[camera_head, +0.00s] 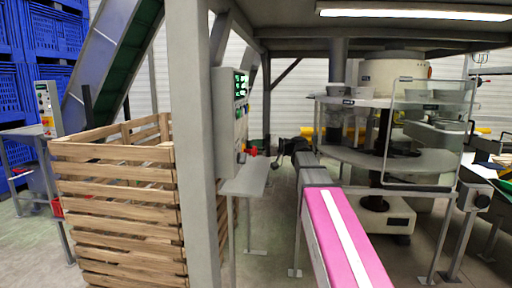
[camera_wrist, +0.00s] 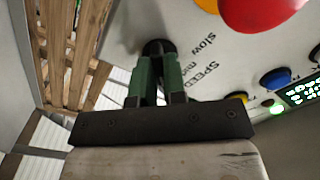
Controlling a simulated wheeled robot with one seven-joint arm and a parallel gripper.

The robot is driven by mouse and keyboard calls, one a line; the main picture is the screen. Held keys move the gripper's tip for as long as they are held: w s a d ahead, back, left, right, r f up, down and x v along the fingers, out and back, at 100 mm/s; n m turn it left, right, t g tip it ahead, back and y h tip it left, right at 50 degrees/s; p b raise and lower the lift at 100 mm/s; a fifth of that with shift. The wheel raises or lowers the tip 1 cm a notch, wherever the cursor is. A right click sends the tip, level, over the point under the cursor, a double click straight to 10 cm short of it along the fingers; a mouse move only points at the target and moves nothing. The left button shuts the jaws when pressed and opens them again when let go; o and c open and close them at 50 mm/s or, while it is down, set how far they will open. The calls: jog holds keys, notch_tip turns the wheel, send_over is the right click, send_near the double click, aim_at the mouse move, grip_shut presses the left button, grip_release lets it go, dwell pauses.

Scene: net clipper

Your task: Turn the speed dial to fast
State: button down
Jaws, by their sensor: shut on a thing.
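The speed dial (camera_wrist: 157,46) is a dark round knob on the pale control panel in the wrist view. My gripper (camera_wrist: 157,62) has its two green fingers closed around it, hiding much of the knob. Printed words "slow" and "SPEED" show to the right of the fingers. No "fast" mark is readable, and the dial's pointer is hidden. In the head view the control box (camera_head: 233,108) hangs on a grey post, and my arm reaches toward its lower part.
A large red button (camera_wrist: 258,10) is close to the upper right of my fingers. Yellow and blue buttons (camera_wrist: 275,78) and a green lit display (camera_wrist: 302,92) lie farther right. A wooden slatted crate (camera_head: 115,205) stands left of the grey post (camera_head: 196,150).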

jog(key=c, duration=1.2)
grip_release()
jog(key=shift+d, duration=0.15)
jog(key=d, duration=0.3)
jog(key=s+d, duration=0.1)
jog(key=d, duration=0.3)
jog(key=s+d, duration=0.1)
jog(key=d, duration=0.2)
jog(key=shift+d, duration=0.2)
jog(key=shift+f, duration=0.1)
